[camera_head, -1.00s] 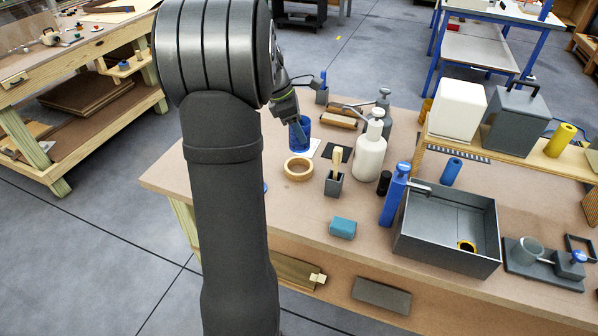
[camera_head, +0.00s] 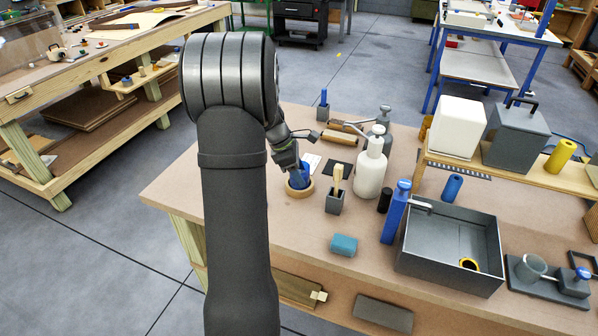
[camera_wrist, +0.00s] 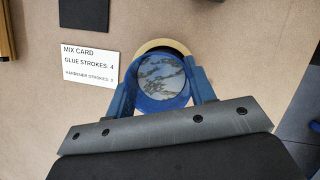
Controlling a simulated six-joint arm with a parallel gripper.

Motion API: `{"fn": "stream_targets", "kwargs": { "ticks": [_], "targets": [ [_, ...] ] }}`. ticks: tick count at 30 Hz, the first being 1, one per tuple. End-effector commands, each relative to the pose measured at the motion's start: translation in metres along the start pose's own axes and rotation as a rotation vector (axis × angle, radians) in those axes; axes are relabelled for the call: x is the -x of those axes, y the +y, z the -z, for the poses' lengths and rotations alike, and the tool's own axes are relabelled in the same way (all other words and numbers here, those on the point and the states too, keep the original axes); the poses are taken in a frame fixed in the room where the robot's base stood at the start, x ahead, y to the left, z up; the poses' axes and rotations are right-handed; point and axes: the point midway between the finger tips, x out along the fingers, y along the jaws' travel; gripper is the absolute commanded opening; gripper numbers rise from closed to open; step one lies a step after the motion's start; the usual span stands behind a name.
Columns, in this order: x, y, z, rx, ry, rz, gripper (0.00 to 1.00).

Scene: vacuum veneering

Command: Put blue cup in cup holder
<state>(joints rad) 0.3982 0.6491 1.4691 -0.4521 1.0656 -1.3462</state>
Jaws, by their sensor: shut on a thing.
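The blue cup (camera_head: 305,170) is upright between the fingers of my gripper (camera_head: 297,174), at the wooden ring-shaped cup holder (camera_head: 300,193). In the wrist view, the cup (camera_wrist: 162,104) is seen from above with a grey, mottled inside, and a blue finger presses on each side. The holder's rim (camera_wrist: 166,43) shows as a tan arc past the cup's far edge. In the head view, the cup's lower part is hidden behind the ring's front rim and my fingers. I cannot tell whether its base rests on the table.
A grey box with a brush (camera_head: 335,201) stands close right of the holder. A white pump bottle (camera_head: 371,172) and blue bottle (camera_head: 395,212) stand farther right. A mix card (camera_wrist: 90,65) lies beside the holder. The table front left of the teal block (camera_head: 343,244) is clear.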

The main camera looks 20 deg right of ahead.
Motion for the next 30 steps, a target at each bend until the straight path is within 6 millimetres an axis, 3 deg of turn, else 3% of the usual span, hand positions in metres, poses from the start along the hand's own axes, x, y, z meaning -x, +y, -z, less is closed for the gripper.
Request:
{"fn": "stream_targets", "kwargs": {
  "ticks": [6,7,10,20,25,30],
  "targets": [
    [-0.003,0.000,0.001,0.001,0.000,0.000,0.23],
    [-0.003,0.000,0.001,0.001,0.000,0.000,0.54],
    [-0.002,0.000,0.001,0.001,0.000,0.000,0.71],
    [0.001,0.000,0.000,0.000,0.000,-0.001,0.71],
    [0.023,0.001,-0.001,0.001,-0.001,-0.004,0.71],
    [0.061,0.001,0.000,0.001,0.000,-0.005,0.71]
  ]
}}
